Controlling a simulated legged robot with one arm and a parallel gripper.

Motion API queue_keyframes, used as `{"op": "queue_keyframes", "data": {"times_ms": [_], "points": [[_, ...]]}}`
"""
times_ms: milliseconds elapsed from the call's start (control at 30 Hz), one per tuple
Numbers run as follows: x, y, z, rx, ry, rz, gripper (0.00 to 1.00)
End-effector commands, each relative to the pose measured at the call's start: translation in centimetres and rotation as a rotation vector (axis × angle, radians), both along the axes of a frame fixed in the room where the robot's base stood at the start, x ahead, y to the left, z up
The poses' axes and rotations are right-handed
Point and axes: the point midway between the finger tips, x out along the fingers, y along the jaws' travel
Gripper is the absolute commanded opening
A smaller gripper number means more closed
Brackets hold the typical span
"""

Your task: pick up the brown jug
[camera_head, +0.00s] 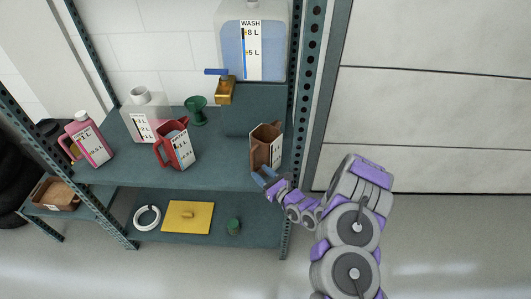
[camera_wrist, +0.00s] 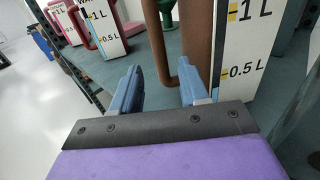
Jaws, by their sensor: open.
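My gripper (camera_head: 262,175) is at the shelf's front edge, just below and in front of the jug. In the wrist view the jug's brown body (camera_wrist: 198,35) and handle (camera_wrist: 158,42) fill the upper middle. The open blue fingers of my gripper (camera_wrist: 160,92) point toward them, and the handle shows between the fingertips. I cannot tell whether the fingers touch it.
A red jug (camera_head: 168,151), a pink bottle (camera_head: 81,137), a clear container (camera_head: 141,109) and a green funnel (camera_head: 196,106) share the shelf. A metal post (camera_head: 304,75) stands close right.

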Motion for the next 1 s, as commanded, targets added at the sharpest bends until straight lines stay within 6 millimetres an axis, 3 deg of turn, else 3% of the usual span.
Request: {"op": "queue_keyframes", "data": {"times_ms": [233,500,833,1000], "points": [[1.2,1.1,-0.1,-0.001,-0.003,0.002,0.44],[3.8,3.7,-0.4,0.0,-0.003,0.005,0.44],[4.5,4.1,-0.2,0.002,-0.002,0.0,0.44],[4.5,4.0,-0.2,0.002,-0.002,0.0,0.3]]}}
